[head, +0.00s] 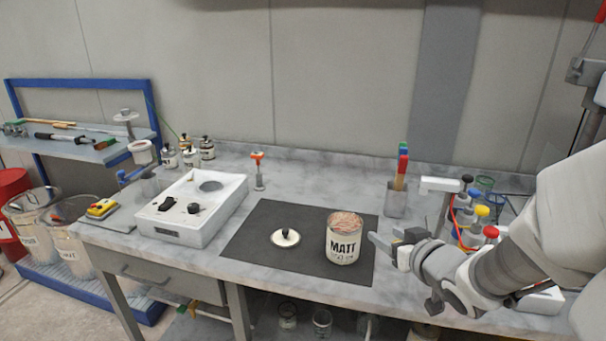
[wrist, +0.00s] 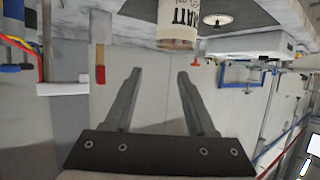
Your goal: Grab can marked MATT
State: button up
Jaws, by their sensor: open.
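The can marked MATT (head: 344,240) stands upright on a dark mat (head: 261,222) on the bench. It is white with black lettering and a pinkish-brown top. In the wrist view the can (wrist: 179,25) shows at the top edge, cut off, beyond the fingertips. My gripper (head: 384,242) is just right of the can in the head view, with its fingers toward it. In the wrist view my gripper (wrist: 159,74) is open, with nothing between its fingers. I cannot tell the exact gap between fingers and can.
A round lid with a black knob (head: 285,238) lies left of the can. A white device (head: 200,208) stands further left. A metal holder with brushes (head: 397,198) stands behind my gripper. Bottles with coloured caps (head: 472,217) stand at the right. The mat's left part is clear.

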jog(key=shift+w+p, duration=0.5)
jog(key=shift+p, duration=1.05)
jog(key=b, duration=0.2)
send_near(354, 218)
jog(key=w, duration=0.2)
jog(key=shift+a+f+b+x, duration=0.1)
jog(key=shift+f+b+x, duration=0.1)
jog(key=shift+x, duration=1.35)
jog(key=shift+a+f+b+x, duration=0.15)
jog(key=shift+x, duration=1.35)
jog(key=shift+s, duration=0.15)
jog(key=shift+c, duration=0.2)
grip_shut()
jog(key=shift+r, duration=0.1)
